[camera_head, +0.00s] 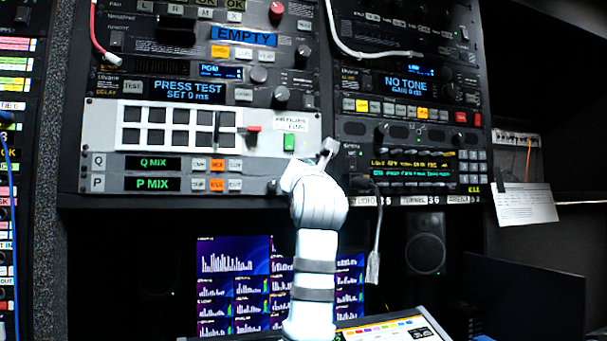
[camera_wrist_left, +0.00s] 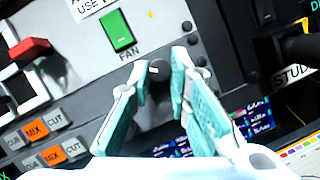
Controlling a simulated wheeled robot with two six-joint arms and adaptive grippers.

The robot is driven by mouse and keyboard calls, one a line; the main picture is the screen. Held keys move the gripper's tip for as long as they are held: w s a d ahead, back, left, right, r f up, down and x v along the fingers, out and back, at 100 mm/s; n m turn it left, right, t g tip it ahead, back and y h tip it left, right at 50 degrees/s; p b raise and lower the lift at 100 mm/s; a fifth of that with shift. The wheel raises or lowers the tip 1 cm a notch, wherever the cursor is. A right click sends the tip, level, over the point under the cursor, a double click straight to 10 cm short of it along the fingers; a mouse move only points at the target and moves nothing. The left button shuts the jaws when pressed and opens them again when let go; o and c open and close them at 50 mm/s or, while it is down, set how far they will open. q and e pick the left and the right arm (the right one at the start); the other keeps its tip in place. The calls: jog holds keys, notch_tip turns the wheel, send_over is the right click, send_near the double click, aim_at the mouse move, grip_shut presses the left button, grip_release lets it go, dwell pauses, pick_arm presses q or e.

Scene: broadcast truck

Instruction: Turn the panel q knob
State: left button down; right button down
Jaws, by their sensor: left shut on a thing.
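The panel carries a row marked Q with a Q MIX display (camera_head: 153,164) and a row marked P with a P MIX display (camera_head: 153,184). In the left wrist view, a dark round knob (camera_wrist_left: 158,72) with a pale pointer mark sits below the green FAN switch (camera_wrist_left: 117,32). My left gripper (camera_wrist_left: 160,65) has its two teal-padded fingers on either side of this knob and is shut on it. In the head view, my left wrist and gripper (camera_head: 322,158) cover the panel's lower right, hiding the knob. My right gripper is not in view.
CUE, MIX and CUT buttons (camera_head: 217,164) lie left of the gripper. A red-handled lever (camera_head: 253,129) is above them, and the FAN switch is close above the fingers. A cable (camera_head: 376,235) hangs just right of my arm. Monitors (camera_head: 235,285) stand below.

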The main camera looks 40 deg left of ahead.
pick_arm(q)
jog(key=m+h+p, duration=0.1)
jog(key=m, duration=0.3)
jog(key=m+h+p, duration=0.1)
jog(key=m+h, duration=0.1)
jog(key=m, duration=0.2)
jog(key=m+h+p, duration=0.1)
jog(key=m, duration=0.3)
jog(key=shift+s+a+r+h, duration=0.15)
jog(key=shift+r+h, duration=0.15)
jog(key=c, duration=1.5)
grip_release()
jog(key=shift+s, duration=0.1)
jog(key=v, duration=1.2)
